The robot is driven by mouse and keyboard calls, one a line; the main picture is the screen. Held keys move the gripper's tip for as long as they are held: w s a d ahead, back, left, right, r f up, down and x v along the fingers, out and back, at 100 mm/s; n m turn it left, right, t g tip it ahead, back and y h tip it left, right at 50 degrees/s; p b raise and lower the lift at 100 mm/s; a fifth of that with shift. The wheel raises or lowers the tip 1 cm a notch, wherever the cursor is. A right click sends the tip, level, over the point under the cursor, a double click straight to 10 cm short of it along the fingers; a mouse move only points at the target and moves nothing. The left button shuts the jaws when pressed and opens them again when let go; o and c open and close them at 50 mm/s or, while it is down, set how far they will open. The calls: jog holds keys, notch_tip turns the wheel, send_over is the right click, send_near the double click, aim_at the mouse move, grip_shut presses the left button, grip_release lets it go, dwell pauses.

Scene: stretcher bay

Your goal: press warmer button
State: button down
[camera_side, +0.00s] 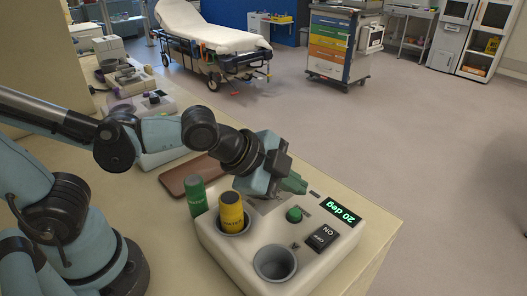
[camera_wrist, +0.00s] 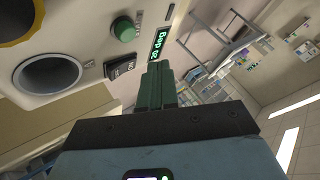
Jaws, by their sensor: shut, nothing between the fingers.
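The warmer (camera_side: 230,262) is a white box on the bench. On its top are a round green button (camera_side: 294,214), a black ON/OFF rocker switch (camera_side: 322,237) and a display (camera_side: 341,213) reading 20 deg. A yellow-labelled tube (camera_side: 231,212) stands in one well, and the other well (camera_side: 275,263) is empty. In the wrist view the green button (camera_wrist: 124,29) shows beyond the fingertips, up and to the left. My gripper (camera_side: 294,184) has green fingers, shut and empty, above the warmer's far part near the button, apart from it. The fingers also show in the wrist view (camera_wrist: 158,72).
A green tube (camera_side: 196,197) stands beside the warmer's left corner. A brown tray (camera_side: 190,178) lies on the bench (camera_side: 172,222) behind it. Other lab devices (camera_side: 151,103) stand farther back. The bench ends right of the warmer.

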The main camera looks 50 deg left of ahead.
aim_at(290, 214)
jog(key=shift+f, duration=1.55)
jog(key=shift+f, duration=0.1)
dwell(0.9)
jog(key=shift+f, duration=0.35)
jog(key=shift+f, duration=0.8)
dwell(1.0)
jog(key=shift+r, duration=1.25)
jog(key=shift+r, duration=2.5)
